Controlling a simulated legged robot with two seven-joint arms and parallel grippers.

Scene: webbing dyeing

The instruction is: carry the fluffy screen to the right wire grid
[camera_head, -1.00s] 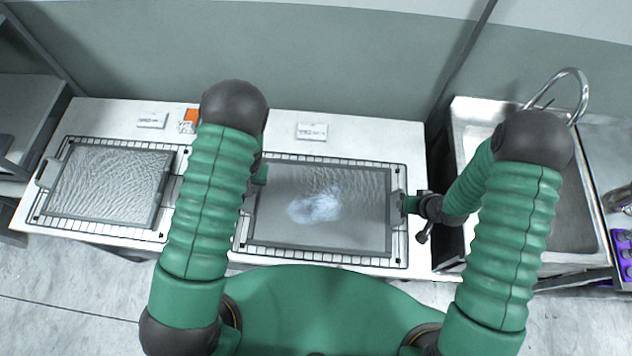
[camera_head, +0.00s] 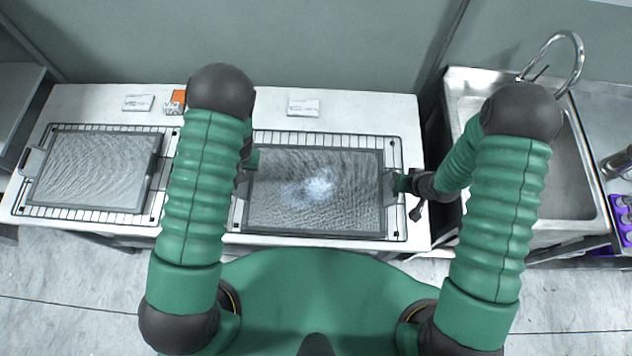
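The fluffy screen (camera_head: 330,215), a grey rippled panel with a bright whitish patch, is over the right wire grid (camera_head: 400,232). It looks flat and roughly level; whether it rests fully on the wires is unclear. My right gripper (camera_head: 404,183) is at the handle on the screen's right end; its finger gap does not show clearly. My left gripper (camera_head: 250,160) is at the screen's left end, mostly hidden behind my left arm. A second rippled grey screen (camera_head: 95,170) lies on the left wire grid (camera_head: 80,212).
A white table (camera_head: 375,105) carries both grids. Small white labels (camera_head: 303,107) (camera_head: 138,103) and an orange item (camera_head: 179,96) stand along its back. A steel sink (camera_head: 572,190) with a curved tap (camera_head: 577,60) is at the right, beside a purple tray (camera_head: 622,215).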

